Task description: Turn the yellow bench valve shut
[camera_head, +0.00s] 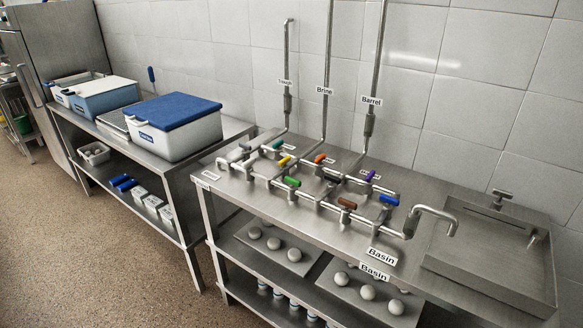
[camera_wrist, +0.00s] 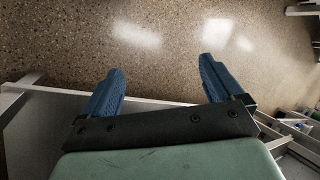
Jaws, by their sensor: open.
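The yellow valve handle (camera_head: 284,161) sits on the pipework on the steel bench (camera_head: 459,262), left of the orange handle (camera_head: 319,158) and above the green one (camera_head: 292,181). It is small in the head view, so I cannot tell its exact turn angle. My gripper (camera_wrist: 158,82) shows only in the wrist view, with its two blue fingers wide apart and nothing between them. It points at the speckled floor, away from the valves. The yellow handle is not in the wrist view, and my gripper is not in the head view.
Teal (camera_head: 277,142), purple (camera_head: 370,175), brown (camera_head: 347,203) and blue (camera_head: 389,200) handles crowd the same pipes. Vertical pipes labelled Brine (camera_head: 325,90) and Barrel (camera_head: 371,100) rise behind. A curved spout (camera_head: 436,212) and sink (camera_head: 484,250) stand right. A blue-lidded box (camera_head: 174,128) stands on the left table.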

